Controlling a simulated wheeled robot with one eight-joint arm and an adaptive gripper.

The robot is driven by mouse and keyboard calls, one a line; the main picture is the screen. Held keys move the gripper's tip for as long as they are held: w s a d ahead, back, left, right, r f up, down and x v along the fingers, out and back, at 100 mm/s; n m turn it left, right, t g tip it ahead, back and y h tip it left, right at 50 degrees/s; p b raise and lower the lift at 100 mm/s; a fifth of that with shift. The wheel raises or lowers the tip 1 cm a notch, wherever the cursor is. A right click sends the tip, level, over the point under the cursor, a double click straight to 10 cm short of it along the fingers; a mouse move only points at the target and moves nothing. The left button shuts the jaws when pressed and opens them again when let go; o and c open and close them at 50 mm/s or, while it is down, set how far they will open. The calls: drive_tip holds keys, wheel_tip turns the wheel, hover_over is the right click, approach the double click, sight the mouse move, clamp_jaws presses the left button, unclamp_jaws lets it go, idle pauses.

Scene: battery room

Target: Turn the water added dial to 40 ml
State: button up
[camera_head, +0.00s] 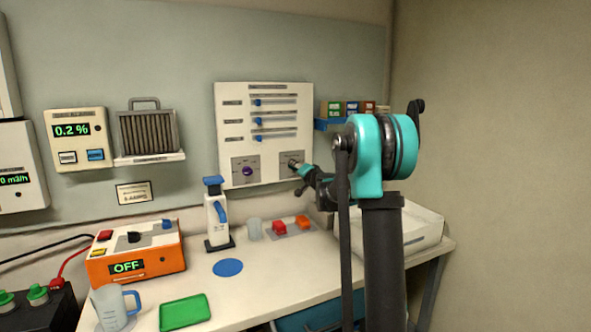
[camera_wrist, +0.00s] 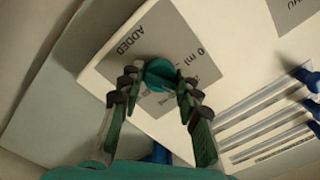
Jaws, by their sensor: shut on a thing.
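The water added dial (camera_wrist: 160,74) is a round teal knob on a grey plate (camera_wrist: 196,62) marked "ADDED", with "0 ml" partly readable beside it. My gripper (camera_wrist: 157,88) has its fingers on both sides of the knob and is shut on it. In the head view, my gripper (camera_head: 298,169) reaches the grey plate at the lower right of the white wall panel (camera_head: 230,108). The fingers largely hide the knob there. The knob's pointer and exact reading cannot be made out.
Slider rows with blue knobs (camera_head: 257,102) sit above on the panel, and a purple dial (camera_head: 247,171) sits to the left. A spray bottle (camera_head: 217,220), an orange OFF unit (camera_head: 135,252) and a white tray (camera_head: 425,232) stand on the bench below.

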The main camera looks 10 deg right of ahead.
drive_tip(key=shift+m, duration=4.6)
drive_tip(key=o, duration=1.2)
drive_tip(key=shift+c, duration=0.2)
drive_tip(key=v, duration=1.2)
drive_tip(key=shift+r, duration=0.1)
